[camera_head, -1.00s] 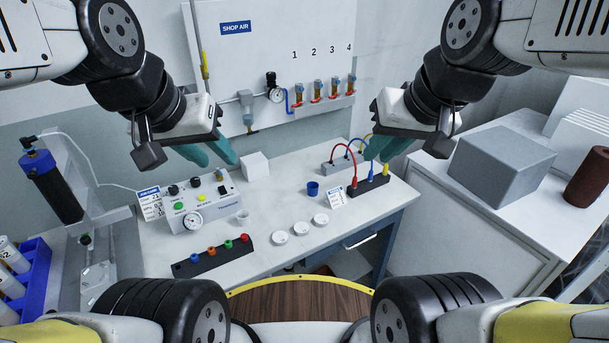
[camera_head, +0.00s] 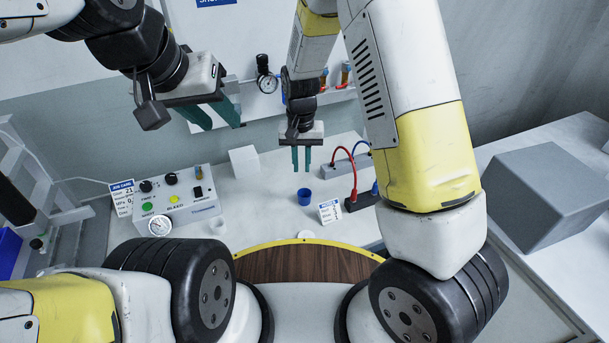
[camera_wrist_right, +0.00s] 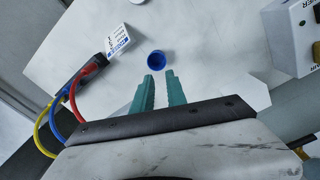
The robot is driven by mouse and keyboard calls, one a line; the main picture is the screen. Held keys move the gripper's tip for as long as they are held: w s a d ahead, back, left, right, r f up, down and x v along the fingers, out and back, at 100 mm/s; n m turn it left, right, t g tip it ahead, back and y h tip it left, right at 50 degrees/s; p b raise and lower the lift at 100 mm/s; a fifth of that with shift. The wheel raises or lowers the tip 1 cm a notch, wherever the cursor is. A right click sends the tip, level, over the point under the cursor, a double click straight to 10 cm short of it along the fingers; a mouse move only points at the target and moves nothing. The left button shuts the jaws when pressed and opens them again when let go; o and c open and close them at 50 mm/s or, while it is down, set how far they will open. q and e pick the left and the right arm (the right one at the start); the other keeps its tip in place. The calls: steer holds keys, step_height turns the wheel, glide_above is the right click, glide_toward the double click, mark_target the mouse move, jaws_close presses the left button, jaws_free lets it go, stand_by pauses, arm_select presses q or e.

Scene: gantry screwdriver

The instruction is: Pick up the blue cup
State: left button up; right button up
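The blue cup (camera_head: 304,197) stands on the white bench top in the head view, and shows from above as a round open cup in the right wrist view (camera_wrist_right: 156,59). My right gripper (camera_head: 301,170) points down above and a little behind the cup. Its two teal fingers are apart with nothing between them. In the right wrist view, the fingertips (camera_wrist_right: 159,73) appear just below the cup, and I see no contact. My left gripper (camera_head: 222,127) hangs higher on the left, open and empty, far from the cup.
A label card (camera_head: 330,211) stands close right of the cup, with a dark block (camera_head: 360,202) and red and blue cables beyond it. A white block (camera_head: 244,160) and control box (camera_head: 177,198) stand left. Bench around the cup is mostly clear.

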mark_target(299, 194)
steer(key=shift+h, duration=0.5)
steer(key=f, duration=0.8)
steer(key=a+f, duration=0.1)
steer(key=f, duration=0.3)
steer(key=shift+w+f, duration=0.1)
steer(key=shift+f, duration=0.3)
steer(key=shift+c, duration=0.5)
jaws_close()
